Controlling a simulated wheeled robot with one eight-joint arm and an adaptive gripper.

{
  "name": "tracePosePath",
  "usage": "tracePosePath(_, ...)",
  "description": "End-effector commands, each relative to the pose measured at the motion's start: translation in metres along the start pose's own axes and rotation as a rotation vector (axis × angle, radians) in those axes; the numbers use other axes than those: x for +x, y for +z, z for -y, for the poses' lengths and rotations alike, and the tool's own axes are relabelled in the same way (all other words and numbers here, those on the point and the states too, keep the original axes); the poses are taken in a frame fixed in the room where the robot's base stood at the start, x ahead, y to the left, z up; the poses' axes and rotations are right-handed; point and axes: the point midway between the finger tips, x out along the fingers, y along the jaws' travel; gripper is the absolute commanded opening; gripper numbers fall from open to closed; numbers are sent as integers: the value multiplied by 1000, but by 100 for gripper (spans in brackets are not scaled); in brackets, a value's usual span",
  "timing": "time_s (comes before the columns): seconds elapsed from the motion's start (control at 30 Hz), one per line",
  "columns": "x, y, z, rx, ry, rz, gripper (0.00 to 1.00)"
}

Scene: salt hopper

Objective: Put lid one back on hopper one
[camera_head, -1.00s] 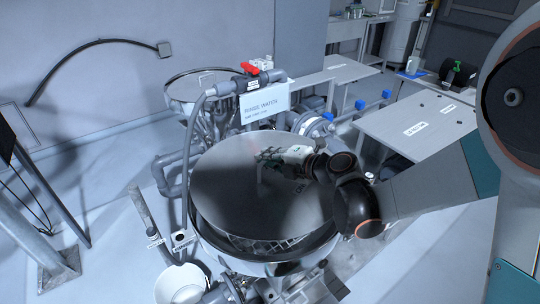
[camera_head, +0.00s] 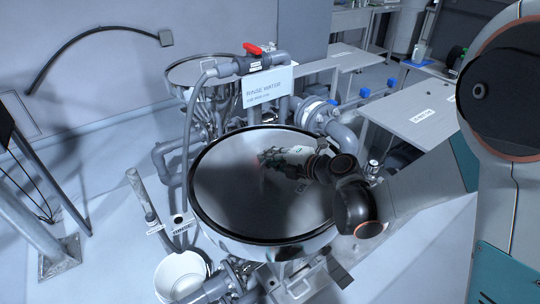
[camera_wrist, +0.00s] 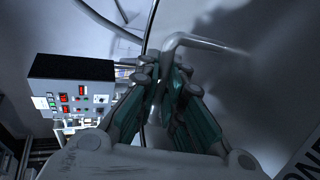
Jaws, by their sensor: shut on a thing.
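Lid one (camera_head: 235,195), a round shiny metal disc, lies level over the front hopper, hopper one (camera_head: 268,249), with the hopper's dark rim showing around it. No gap shows along the near edge; the far right edge is partly hidden by my arm. My gripper (camera_head: 272,160) is over the lid, reaching in from the right. In the wrist view, my gripper (camera_wrist: 165,82) is shut on the lid's bent rod handle (camera_wrist: 205,43). The handle is mostly hidden in the head view.
A second hopper (camera_head: 205,70) stands behind, beside the rinse water sign (camera_head: 266,86) and a red-handled valve (camera_head: 252,48). A white bucket (camera_head: 181,272) is at front left. A grey table (camera_head: 415,115) stands at right. A control box (camera_wrist: 75,90) shows in the wrist view.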

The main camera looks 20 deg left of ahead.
Motion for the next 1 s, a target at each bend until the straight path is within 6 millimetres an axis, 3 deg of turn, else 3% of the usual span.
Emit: tracePosePath(1.0, 3, 0, 9, 1, 1, 0, 0)
